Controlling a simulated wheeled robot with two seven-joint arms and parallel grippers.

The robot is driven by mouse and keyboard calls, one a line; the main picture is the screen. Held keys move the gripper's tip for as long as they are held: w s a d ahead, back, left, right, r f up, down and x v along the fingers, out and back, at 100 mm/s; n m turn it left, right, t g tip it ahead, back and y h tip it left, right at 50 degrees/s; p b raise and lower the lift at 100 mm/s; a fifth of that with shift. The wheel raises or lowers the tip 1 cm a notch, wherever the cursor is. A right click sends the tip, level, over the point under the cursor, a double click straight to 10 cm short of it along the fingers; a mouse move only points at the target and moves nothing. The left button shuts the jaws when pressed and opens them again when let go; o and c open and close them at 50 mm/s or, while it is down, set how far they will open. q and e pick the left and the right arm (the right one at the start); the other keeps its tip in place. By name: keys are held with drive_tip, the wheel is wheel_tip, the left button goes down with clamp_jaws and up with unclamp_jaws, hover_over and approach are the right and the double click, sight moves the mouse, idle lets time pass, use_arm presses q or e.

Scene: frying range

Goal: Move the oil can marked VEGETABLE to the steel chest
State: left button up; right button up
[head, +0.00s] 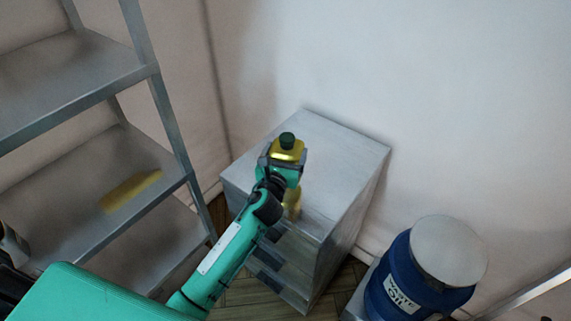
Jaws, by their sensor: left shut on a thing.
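My left gripper (280,168) is shut on a yellow oil can (289,150) with a dark green cap. The can is upright, and the gripper and wrist hide most of it. No marking on it can be read. The steel chest (340,165) stands in the corner by the wall, and the can is over its top toward the front left. I cannot tell whether the can touches the top.
A metal shelf rack (70,190) stands at the left, with a yellow patch (132,190) on its middle shelf. A blue drum labelled WASTE OIL (402,285) with a grey lid stands at the lower right. The back and right of the chest top are clear.

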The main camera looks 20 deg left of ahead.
use_arm(q)
drive_tip(key=shift+f+b, duration=0.4)
drive_tip(key=shift+f, duration=1.65)
drive_tip(key=shift+f, duration=0.15)
drive_tip(key=o, duration=1.5)
drive_tip(key=shift+s, duration=0.4)
drive_tip(key=s, duration=0.3)
drive_tip(key=s+b, duration=0.1)
drive_tip(key=s, duration=0.3)
drive_tip(key=s+b, duration=0.1)
drive_tip(key=s, duration=0.3)
drive_tip(key=shift+s+d, duration=0.2)
drive_tip(key=shift+d, duration=0.05)
